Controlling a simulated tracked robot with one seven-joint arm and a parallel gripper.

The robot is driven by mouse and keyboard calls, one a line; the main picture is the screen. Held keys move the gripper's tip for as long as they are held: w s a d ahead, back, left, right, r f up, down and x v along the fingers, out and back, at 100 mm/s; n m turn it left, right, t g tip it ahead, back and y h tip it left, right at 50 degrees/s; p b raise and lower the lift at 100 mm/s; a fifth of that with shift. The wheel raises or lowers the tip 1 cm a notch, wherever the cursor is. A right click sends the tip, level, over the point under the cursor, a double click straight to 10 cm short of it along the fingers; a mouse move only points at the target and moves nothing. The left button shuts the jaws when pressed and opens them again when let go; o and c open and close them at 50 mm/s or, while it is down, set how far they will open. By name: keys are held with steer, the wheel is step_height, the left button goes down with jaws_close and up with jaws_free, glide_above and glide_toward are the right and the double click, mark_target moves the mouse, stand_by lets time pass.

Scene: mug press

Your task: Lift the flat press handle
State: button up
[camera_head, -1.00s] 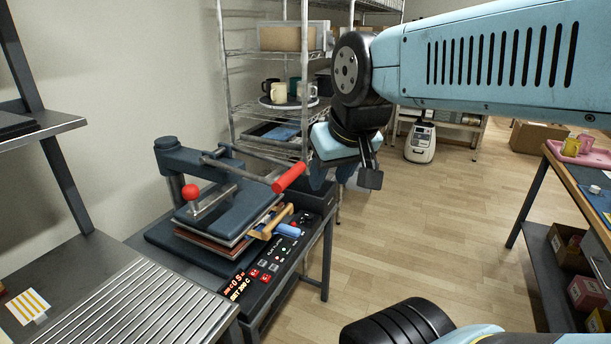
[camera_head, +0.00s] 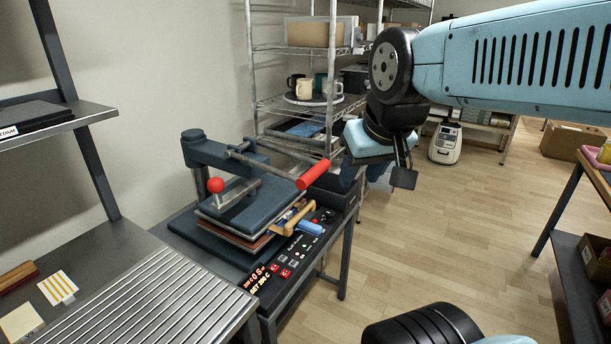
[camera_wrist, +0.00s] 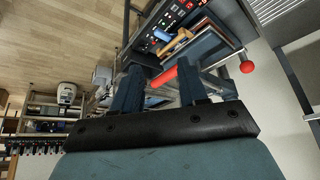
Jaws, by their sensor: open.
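The flat press (camera_head: 235,205) stands on a small metal stand at left centre, with a dark upper plate over layered boards. Its handle (camera_head: 313,174) is a lever with a red cylindrical grip, pointing right toward my arm.
A lit control panel (camera_head: 285,265) and a wooden-handled tool (camera_head: 292,218) lie at the press's right side. A wire shelf with mugs (camera_head: 304,88) stands behind. A ribbed metal table (camera_head: 150,300) is in front left.

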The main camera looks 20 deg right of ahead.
steer(key=shift+o, duration=0.2)
stand_by(0.3)
steer(key=shift+o, duration=1.4)
steer(key=shift+w+f, duration=0.15)
steer(key=shift+w, duration=0.05)
steer(key=m+t+y, duration=0.2)
steer(key=m+y, duration=0.3)
steer(key=y, duration=1.1)
glide_toward(311, 172)
steer(key=w+d+f, duration=0.1)
steer(key=w+d, duration=0.1)
steer(key=d, duration=0.2)
steer(key=x, duration=1.3)
steer(key=shift+a+f, duration=0.15)
steer(key=shift+f, duration=0.2)
